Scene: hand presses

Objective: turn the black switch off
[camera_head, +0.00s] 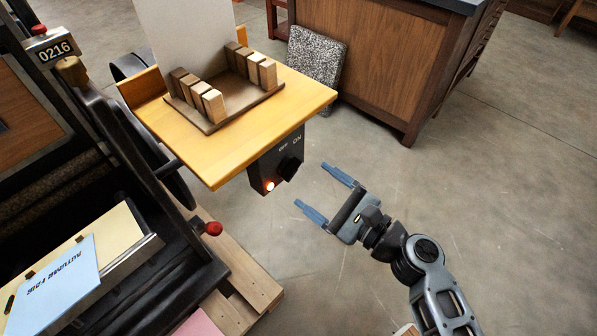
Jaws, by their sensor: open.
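A black switch (291,167) sits on the front of a dark switch box (262,172) under the edge of a wooden shelf. The box carries the words OFF on the left and ON on the right. The switch is on the ON side, and a small light (269,186) at the lower part of the box glows. My gripper (311,190) is open and empty, to the right of the box. Its two blue fingers point toward the box and stand apart from the switch.
The wooden shelf (290,98) above the box holds a rack with several small blocks. A black press (120,165) with a red knob (213,229) stands at left, by a wooden pallet (240,285). A brown cabinet (370,60) stands behind. The floor at right is clear.

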